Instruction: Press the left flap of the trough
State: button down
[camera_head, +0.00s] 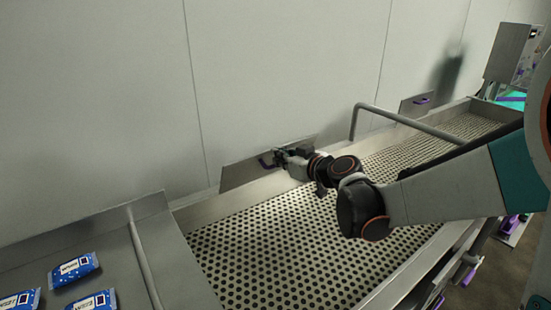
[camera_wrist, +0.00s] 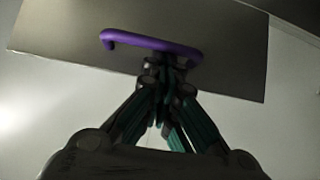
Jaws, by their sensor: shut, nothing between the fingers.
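The left flap (camera_head: 240,174) is a grey metal plate at the back rim of the perforated trough (camera_head: 290,245), in the head view. It also fills the upper part of the wrist view (camera_wrist: 235,62). Its purple handle (camera_head: 265,163) shows beside my gripper (camera_head: 279,157). In the wrist view, the handle (camera_wrist: 140,41) runs across just beyond the tips of my gripper (camera_wrist: 168,66). The fingers are shut with nothing between them. They overlap the handle's lower edge in view; I cannot tell whether they touch it. My gripper hides part of the flap.
Another flap with a purple handle (camera_head: 422,100) stands farther right along the back rim. A bent metal rail (camera_head: 408,121) crosses the trough. Blue packets (camera_head: 74,269) lie on the metal tray at lower left. The trough bed is empty where visible. A wall rises behind.

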jog(key=s+d+f+b, duration=0.3)
jog(key=s+f+b, duration=0.1)
jog(key=f+b, duration=0.3)
jog(key=shift+s+f, duration=0.2)
jog(key=shift+f, duration=0.3)
jog(key=shift+s, duration=0.1)
dwell(0.9)
